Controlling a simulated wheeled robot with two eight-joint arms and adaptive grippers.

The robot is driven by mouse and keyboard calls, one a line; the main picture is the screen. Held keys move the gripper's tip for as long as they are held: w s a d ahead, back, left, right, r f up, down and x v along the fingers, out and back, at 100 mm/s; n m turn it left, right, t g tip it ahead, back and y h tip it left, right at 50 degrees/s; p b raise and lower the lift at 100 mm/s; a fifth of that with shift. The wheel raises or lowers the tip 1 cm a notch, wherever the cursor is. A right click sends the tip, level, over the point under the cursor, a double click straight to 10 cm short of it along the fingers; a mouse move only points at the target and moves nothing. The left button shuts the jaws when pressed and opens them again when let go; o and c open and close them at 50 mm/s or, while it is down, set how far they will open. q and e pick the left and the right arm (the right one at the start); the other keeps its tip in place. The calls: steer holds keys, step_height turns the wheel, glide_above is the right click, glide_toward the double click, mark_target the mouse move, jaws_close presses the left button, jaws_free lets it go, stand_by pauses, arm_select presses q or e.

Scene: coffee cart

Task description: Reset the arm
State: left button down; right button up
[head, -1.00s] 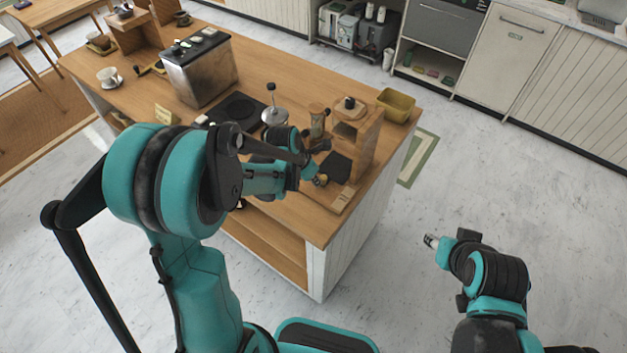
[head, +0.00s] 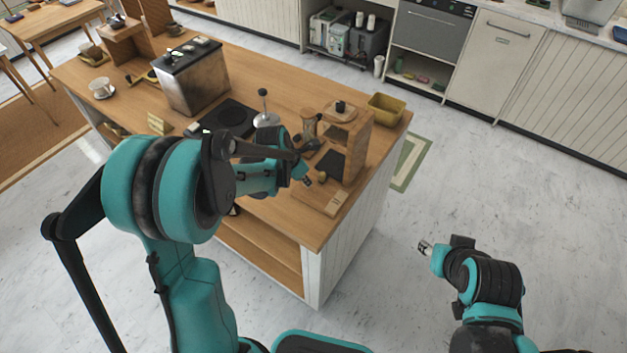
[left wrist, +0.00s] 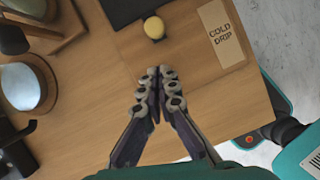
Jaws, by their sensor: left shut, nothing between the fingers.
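My left arm reaches over the wooden counter (head: 270,215) from the left in the head view. The left gripper (head: 306,180) is above the counter's near right part. In the left wrist view the left gripper (left wrist: 160,77) is shut, its fingertips together and nothing between them. A small yellow knob (left wrist: 154,27) lies just beyond the fingertips, apart from them. My right gripper (head: 425,247) hangs over the floor to the right of the counter. It is too small to tell if its fingers are open.
A wooden stand (head: 357,140), a yellow bin (head: 386,108) and a metal machine (head: 192,78) stand on the counter. A "COLD DRIP" label (left wrist: 222,34) lies right of the left gripper. The floor (head: 480,190) right of the counter is clear.

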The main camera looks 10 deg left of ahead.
arm_select(q)
steer(key=r, duration=0.1)
steer(key=s, duration=0.1)
steer(key=s+r+p, duration=0.1)
steer(key=shift+a+r, duration=0.25)
steer(key=shift+r, duration=0.1)
steer(key=p+v, duration=0.2)
steer(key=v, duration=0.5)
steer(key=shift+w+a, duration=0.15)
steer(key=shift+a, duration=0.05)
arm_select(e)
steer(key=r, duration=0.3)
steer(key=shift+s, duration=0.2)
arm_select(q)
steer(key=s+m+t+y+b, duration=0.1)
steer(key=s+m+b, duration=0.1)
steer(key=s+m, duration=0.6)
steer(key=s+d+r+m+t+y+b, duration=0.1)
steer(key=s+m, duration=0.8)
steer(key=m, duration=1.2)
steer(key=shift+d+t+y+b, duration=0.15)
steer(key=shift+t+y+b, duration=0.15)
steer(key=shift+t+b, duration=0.75)
arm_select(e)
steer(key=shift+f, duration=2.8)
arm_select(q)
steer(key=shift+s+g, duration=0.15)
steer(key=shift+g, duration=0.1)
